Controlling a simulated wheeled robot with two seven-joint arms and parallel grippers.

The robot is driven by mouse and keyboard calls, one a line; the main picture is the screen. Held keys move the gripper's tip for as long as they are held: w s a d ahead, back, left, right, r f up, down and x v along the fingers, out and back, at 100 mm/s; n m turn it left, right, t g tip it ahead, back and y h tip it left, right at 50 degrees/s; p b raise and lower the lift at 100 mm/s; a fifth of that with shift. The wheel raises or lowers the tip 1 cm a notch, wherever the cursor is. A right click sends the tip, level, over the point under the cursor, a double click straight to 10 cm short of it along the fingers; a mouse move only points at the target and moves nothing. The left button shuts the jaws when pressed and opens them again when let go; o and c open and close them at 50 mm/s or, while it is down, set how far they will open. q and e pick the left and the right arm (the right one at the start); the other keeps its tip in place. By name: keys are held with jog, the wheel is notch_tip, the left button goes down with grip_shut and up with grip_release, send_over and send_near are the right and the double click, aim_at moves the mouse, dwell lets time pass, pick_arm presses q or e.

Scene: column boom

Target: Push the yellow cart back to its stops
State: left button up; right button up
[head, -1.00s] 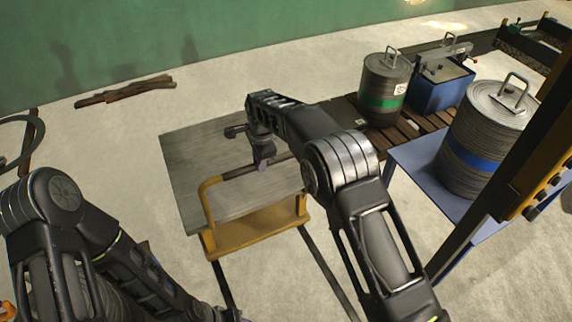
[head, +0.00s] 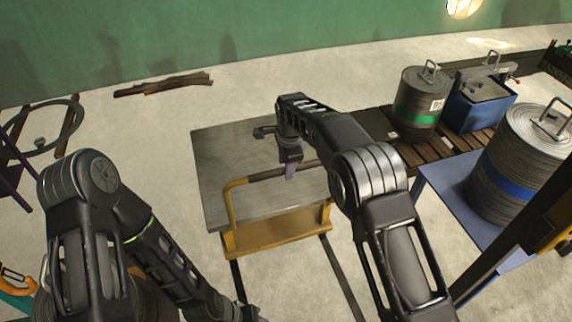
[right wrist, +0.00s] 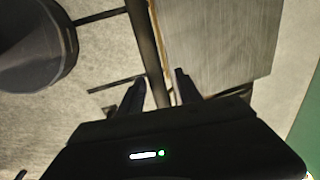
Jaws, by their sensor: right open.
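The yellow cart (head: 277,234) stands in the middle of the head view, with a flat grey top (head: 228,160). Its yellow handle (head: 230,206) has a dark cross bar. My right gripper (head: 290,172) is at that bar, pointing down, its fingers open. In the right wrist view the bar (right wrist: 148,45) runs between the two open fingertips (right wrist: 159,78); I cannot tell whether they touch it. My left gripper (head: 252,315) is at the bottom edge, mostly cut off, so its jaws cannot be read. I cannot make out the stops.
Dark rails (head: 342,275) run from the cart towards me. On the right are a blue table (head: 440,195) with a blue-banded drum (head: 515,165), and a wooden pallet (head: 430,155) with a green-banded drum (head: 420,100) and blue box (head: 480,105). Wood scraps (head: 165,84) lie behind.

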notch_tip(320, 180, up, 8)
jog(key=s+b, duration=0.1)
jog(key=shift+s+d+f, duration=0.2)
jog(key=shift+s+d, duration=0.05)
jog(key=shift+s, duration=0.1)
dwell(0.5)
